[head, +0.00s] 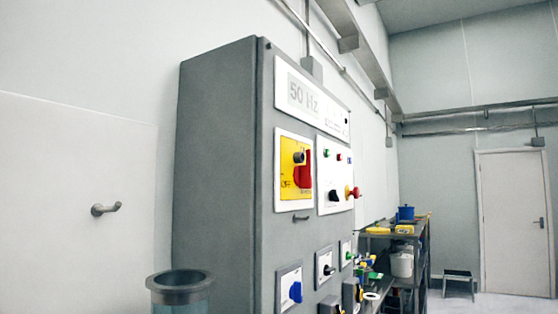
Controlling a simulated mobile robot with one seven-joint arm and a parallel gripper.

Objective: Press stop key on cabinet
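A tall grey cabinet (216,160) stands left of centre, its front seen at a steep angle. Its upper display panel (306,103) reads 50 Hz. Below is a yellow plate (288,170) with a red rotary switch (303,172). Beside it a white panel (328,203) carries a black knob (333,196), a small green button (326,153), a small red button (339,157) and a red protruding knob (355,192) on a yellow base. I cannot read which key is marked stop. My gripper is not in view.
Lower on the cabinet are a blue knob (296,292) and other switches. A grey-rimmed cylindrical container (180,287) stands at its left front. A cluttered shelf (422,260), a small step stool (459,275) and a white door (516,222) lie beyond, with some open floor.

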